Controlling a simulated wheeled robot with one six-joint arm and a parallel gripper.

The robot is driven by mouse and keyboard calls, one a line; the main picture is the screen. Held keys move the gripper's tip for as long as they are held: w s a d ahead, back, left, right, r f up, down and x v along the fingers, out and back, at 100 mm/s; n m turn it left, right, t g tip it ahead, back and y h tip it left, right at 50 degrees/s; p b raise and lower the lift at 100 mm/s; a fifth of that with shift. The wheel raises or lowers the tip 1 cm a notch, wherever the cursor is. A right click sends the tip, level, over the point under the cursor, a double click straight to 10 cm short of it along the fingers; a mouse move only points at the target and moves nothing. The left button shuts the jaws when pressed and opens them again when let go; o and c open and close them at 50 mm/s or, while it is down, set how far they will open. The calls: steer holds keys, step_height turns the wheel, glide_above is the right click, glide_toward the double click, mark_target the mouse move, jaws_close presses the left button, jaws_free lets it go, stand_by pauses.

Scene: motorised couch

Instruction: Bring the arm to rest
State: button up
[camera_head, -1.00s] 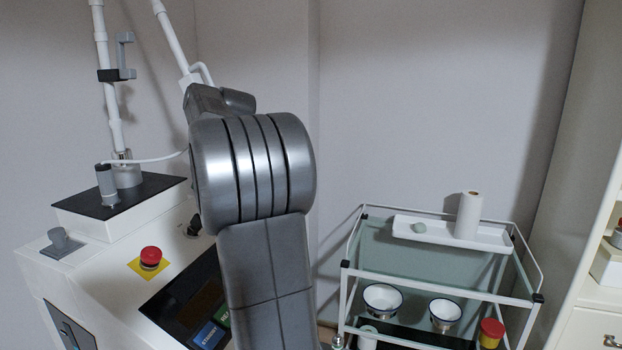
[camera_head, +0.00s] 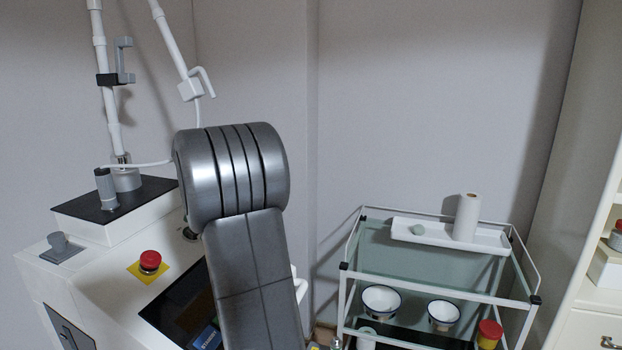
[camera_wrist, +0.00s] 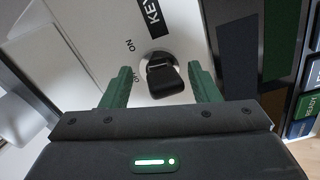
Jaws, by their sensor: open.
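My gripper (camera_wrist: 158,88) is open in the wrist view, its two green fingers apart with nothing held between them. Beyond the fingertips is a black key switch (camera_wrist: 163,75) on a white panel (camera_wrist: 100,35) with ON and KEY lettering. The key lies between the fingers in the picture; I cannot tell how far away it is. In the head view my grey arm rises in front of the console, and its bulk hides my gripper and part of the console face.
The white console (camera_head: 95,285) carries a red button (camera_head: 150,261) on a yellow plate and a dark screen (camera_head: 180,300), partly covered by my arm. A glass trolley (camera_head: 375,250) stands right, with a tray (camera_head: 450,235), bowls and a red-lidded jar (camera_head: 489,333). A cabinet is at far right.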

stand_by(0.3)
steer(key=shift+n+b, duration=0.45)
steer(key=shift+n, duration=0.35)
steer(key=v, duration=1.4)
steer(key=x, duration=1.4)
steer(key=shift+p, duration=0.35)
steer(key=shift+r+m+p, duration=0.1)
steer(key=shift+m+p, duration=0.3)
steer(key=shift+m, duration=0.6)
steer(key=m+p, duration=0.1)
steer(key=m, duration=0.2)
steer(key=shift+p, duration=0.4)
steer(key=m+p, duration=0.3)
steer(key=m, duration=0.2)
steer(key=shift+s, duration=0.15)
steer(key=shift+b+v, duration=0.35)
steer(key=shift+v, duration=0.75)
